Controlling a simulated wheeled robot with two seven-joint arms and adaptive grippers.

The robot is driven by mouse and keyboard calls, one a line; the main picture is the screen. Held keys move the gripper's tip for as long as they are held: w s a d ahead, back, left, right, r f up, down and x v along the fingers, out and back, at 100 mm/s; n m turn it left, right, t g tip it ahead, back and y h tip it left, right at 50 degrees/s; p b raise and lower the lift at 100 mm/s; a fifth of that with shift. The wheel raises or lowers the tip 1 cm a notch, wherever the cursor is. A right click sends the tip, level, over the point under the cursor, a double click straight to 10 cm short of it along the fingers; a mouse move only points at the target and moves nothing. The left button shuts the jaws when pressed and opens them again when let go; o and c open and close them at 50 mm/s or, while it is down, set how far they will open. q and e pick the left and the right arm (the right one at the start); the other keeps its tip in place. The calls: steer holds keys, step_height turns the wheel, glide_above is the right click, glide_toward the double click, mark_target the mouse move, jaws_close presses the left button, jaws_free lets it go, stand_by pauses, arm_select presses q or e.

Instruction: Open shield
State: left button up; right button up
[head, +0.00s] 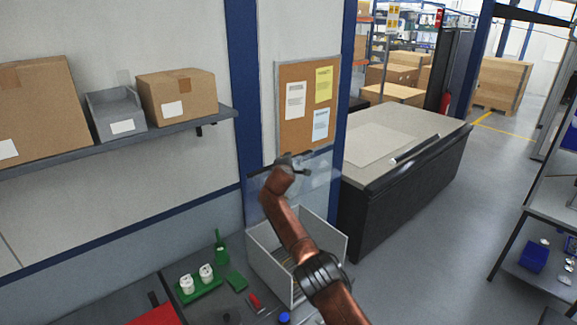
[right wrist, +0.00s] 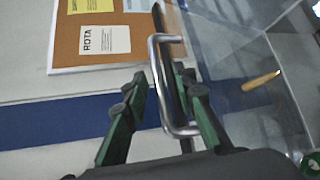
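The shield is a clear panel (head: 322,175) above an open pale box, in front of the wall below the cork board. In the right wrist view, clear sheet (right wrist: 235,60) shows at the right, and a silver U-shaped handle (right wrist: 157,85) stands in front of a dark upright bar. My right gripper (right wrist: 158,82) is open, one green finger on each side of the handle's long bar. A gap shows on the left; I cannot tell whether the right finger touches the handle. In the head view my right arm hides most of the handle area. My left gripper is not in view.
The pale box (head: 337,248) stands below the shield. A green tray (head: 200,287) with white parts, a red item (head: 255,302) and a blue item (head: 284,318) lie left of my arm. A shelf (head: 165,132) with boxes is at upper left; a dark counter (head: 400,195) stands right.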

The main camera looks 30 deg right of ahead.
steer(key=shift+s+a+r, duration=0.1)
steer(key=shift+s+a, duration=0.3)
steer(key=shift+a, duration=0.05)
steer(key=shift+s+a+r, duration=0.2)
steer(key=shift+s+a, duration=0.05)
steer(key=shift+s, duration=0.4)
steer(key=v, duration=0.9)
